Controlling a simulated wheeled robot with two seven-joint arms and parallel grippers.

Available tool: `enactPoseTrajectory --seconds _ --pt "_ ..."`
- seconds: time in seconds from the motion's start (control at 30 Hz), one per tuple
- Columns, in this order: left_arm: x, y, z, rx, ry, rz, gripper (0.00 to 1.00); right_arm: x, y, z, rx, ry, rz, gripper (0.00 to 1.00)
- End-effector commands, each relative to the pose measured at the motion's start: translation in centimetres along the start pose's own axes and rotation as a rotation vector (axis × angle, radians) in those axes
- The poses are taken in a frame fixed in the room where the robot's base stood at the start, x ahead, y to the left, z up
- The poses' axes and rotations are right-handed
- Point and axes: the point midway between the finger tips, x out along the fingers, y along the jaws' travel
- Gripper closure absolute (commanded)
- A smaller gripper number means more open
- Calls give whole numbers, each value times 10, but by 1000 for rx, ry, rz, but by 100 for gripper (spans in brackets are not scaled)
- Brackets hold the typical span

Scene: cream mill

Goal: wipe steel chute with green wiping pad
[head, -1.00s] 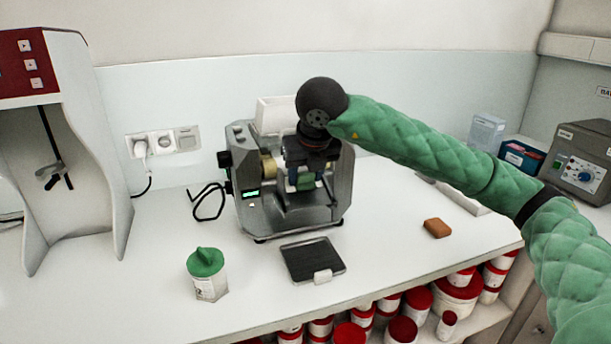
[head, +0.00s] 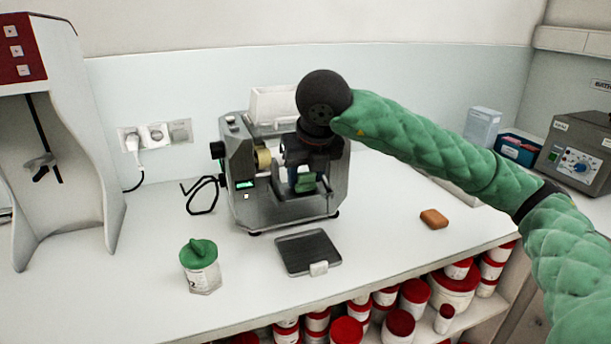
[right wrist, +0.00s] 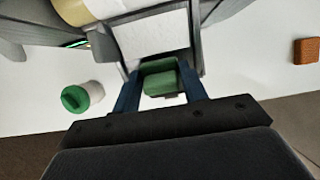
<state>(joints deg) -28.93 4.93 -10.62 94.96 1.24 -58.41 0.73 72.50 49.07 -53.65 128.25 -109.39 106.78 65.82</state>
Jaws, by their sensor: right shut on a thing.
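The green wiping pad (right wrist: 160,78) is a small green block between the blue fingers of my right gripper (right wrist: 160,88). In the head view the pad (head: 306,182) shows low at the front of the grey mill (head: 290,212), below my dark wrist. The steel chute (right wrist: 155,36) shows in the right wrist view as a pale sloped panel between grey side walls. The pad is at the near end of this panel; I cannot tell whether it touches. My right gripper is shut on the pad and hides part of the chute in the head view. My left gripper is out of view.
A dark flat scale (head: 308,252) lies before the mill. A green-lidded jar (head: 201,270) stands front left, and an orange-brown block (head: 434,219) lies to the right. Red-lidded tubs fill the shelf below.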

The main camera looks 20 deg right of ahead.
Motion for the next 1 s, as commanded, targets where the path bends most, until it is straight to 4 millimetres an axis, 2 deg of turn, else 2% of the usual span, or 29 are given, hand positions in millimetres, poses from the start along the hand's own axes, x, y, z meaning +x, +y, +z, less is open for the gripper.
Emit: enactPoseTrajectory --seconds 0.73,1.0 --pt "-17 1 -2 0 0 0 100 -61 0 17 0 -2 1 76" --pt "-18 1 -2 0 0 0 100 -66 0 18 0 -2 1 76"
